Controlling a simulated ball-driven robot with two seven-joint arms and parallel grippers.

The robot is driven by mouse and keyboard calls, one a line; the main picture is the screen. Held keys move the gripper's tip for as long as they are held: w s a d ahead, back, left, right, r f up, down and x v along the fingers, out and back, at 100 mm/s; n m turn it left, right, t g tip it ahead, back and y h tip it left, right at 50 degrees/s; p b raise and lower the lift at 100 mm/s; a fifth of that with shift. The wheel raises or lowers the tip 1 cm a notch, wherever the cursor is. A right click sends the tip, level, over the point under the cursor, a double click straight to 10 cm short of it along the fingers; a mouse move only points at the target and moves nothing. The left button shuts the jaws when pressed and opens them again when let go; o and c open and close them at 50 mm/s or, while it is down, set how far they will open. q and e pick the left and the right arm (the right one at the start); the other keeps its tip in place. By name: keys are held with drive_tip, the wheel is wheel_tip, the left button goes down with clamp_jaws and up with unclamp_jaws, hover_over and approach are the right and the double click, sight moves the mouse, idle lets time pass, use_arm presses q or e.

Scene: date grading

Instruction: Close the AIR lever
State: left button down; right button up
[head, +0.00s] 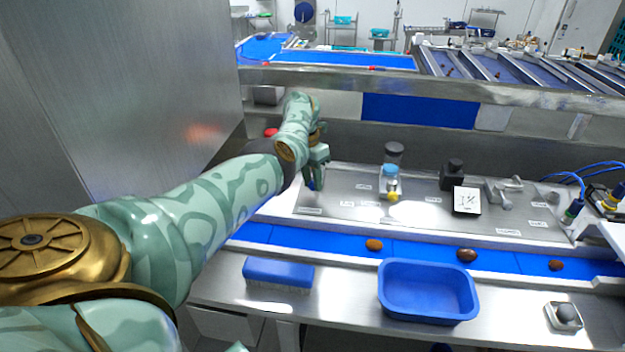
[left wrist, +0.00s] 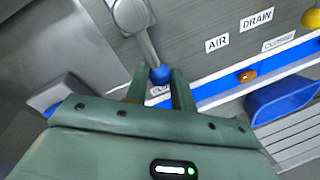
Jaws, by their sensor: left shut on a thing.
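The AIR lever (left wrist: 149,47) is a grey metal bar running from a round pivot to a blue knob (left wrist: 160,74) at its end. An AIR label (left wrist: 217,43) is on the steel panel to its right. My left gripper (left wrist: 158,78) is shut on the blue knob, with one finger on each side of it. In the head view my left gripper (head: 317,181) is at the left end of the steel panel (head: 340,180) and hides most of the lever. A small label below the knob is partly covered by the fingers. My right gripper is not in view.
A blue belt (head: 410,249) with several dates, one orange-brown (head: 374,244), runs in front of the panel. A blue tub (head: 428,265) and a blue brush (head: 278,271) lie on the front ledge.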

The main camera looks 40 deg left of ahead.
use_arm(q)
drive_tip(key=shift+w+a+r, duration=0.1)
drive_tip(key=shift+a+r, duration=0.05)
drive_tip(key=shift+r, duration=0.1)
drive_tip(key=c, duration=1.3)
unclamp_jaws()
drive_tip(key=shift+c, duration=0.2)
drive_tip(key=shift+o, duration=0.8)
drive_tip(key=shift+f, duration=0.15)
drive_tip(key=a+r, duration=0.3)
drive_tip(key=r, duration=1.3)
drive_tip(key=shift+w, duration=0.1)
